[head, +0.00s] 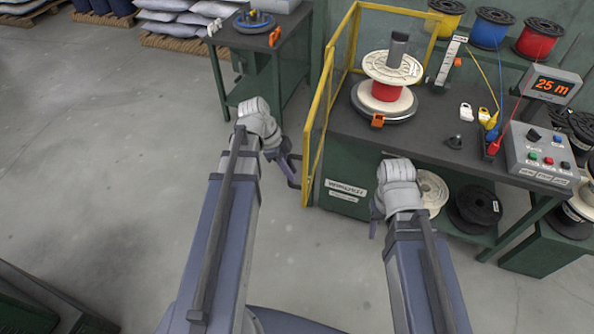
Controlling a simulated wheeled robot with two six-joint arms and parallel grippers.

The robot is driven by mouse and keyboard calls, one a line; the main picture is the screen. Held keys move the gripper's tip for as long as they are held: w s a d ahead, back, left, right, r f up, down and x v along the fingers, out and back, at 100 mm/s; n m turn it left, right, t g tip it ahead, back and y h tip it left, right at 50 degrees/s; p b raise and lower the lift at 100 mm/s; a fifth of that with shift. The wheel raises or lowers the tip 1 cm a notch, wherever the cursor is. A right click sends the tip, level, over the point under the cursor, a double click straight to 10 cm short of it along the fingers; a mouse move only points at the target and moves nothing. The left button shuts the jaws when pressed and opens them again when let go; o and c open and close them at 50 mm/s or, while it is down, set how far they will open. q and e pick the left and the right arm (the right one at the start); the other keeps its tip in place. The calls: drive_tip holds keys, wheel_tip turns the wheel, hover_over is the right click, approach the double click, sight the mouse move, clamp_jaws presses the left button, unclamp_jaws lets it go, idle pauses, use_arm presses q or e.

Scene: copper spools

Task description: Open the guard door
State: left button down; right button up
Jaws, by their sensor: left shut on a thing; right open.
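The guard door (304,180) is a yellow-framed clear panel at the left front of the workbench. It stands swung outward, its lower edge over the bench's left side. My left gripper (288,169) is shut on the dark door handle (294,183) at the door's outer side; the fingertips are small and partly hidden. My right gripper (374,226) is in front of the bench, pointing down. It holds nothing that I can see, and its jaws are mostly hidden behind my wrist. Behind the door, a white spool with red wire (388,75) sits on a round turntable (385,107).
A control box (540,150) and a "25 m" display (551,86) stand at the bench's right. Wire spools (488,30) line the back, and more sit on the shelf below. A side table (262,39) is at the back left.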

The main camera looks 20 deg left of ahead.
use_arm(q)
drive_tip(key=shift+s, duration=0.1)
drive_tip(key=c, duration=0.8)
unclamp_jaws()
drive_tip(key=shift+r, duration=0.1)
drive_tip(key=p+v, duration=0.7)
drive_tip(key=shift+r, duration=0.3)
drive_tip(key=shift+a, duration=0.15)
